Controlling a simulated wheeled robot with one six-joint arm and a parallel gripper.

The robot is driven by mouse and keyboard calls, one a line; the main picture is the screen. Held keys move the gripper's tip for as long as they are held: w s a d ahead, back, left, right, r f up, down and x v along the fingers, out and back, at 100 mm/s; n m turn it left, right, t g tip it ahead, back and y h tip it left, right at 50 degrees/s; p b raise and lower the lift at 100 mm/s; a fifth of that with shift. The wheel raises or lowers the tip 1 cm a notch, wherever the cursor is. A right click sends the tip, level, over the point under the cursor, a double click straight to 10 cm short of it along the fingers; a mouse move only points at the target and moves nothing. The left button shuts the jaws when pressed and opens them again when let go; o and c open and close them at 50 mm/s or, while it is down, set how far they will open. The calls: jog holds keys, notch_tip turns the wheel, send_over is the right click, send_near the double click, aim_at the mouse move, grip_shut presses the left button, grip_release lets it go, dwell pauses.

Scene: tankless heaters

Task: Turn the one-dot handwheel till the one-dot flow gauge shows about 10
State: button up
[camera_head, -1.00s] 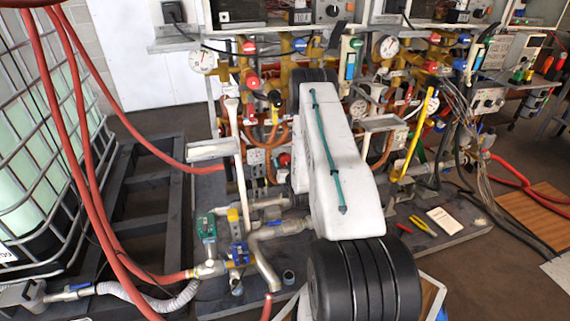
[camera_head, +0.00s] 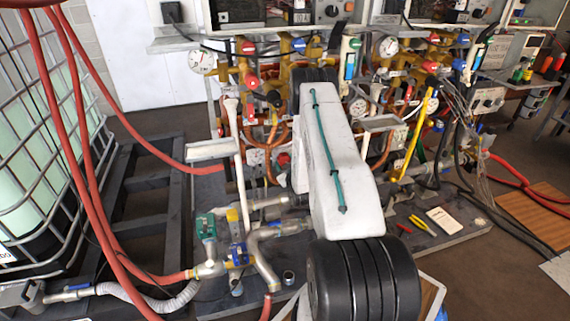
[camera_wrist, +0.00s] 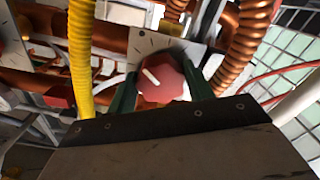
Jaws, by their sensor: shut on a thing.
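A red handwheel (camera_wrist: 162,80) with a white pointer mark sits on a white plate (camera_wrist: 150,42) with dark tick marks in the wrist view. My gripper (camera_wrist: 160,88) has its two green fingers on either side of it, shut on it. I cannot make out a dot mark on this plate. In the head view my arm hides the gripper and the wheel it holds. Round white gauges show there at the left (camera_head: 203,61), the right (camera_head: 389,47) and lower beside my arm (camera_head: 358,108). Their readings and dot marks are too small to tell.
In the wrist view, a yellow hose (camera_wrist: 82,55) runs left of the wheel and a copper corrugated pipe (camera_wrist: 250,40) right of it. In the head view, a caged tank (camera_head: 45,150) and red hoses (camera_head: 70,130) stand left. Pliers (camera_head: 422,224) lie on the base board.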

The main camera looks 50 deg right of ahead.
jog(key=shift+n, duration=0.4)
jog(key=o, duration=0.7)
jog(key=shift+a, duration=0.1)
jog(key=v, duration=0.7)
jog(key=shift+s, duration=0.3)
jog(key=shift+a, duration=0.1)
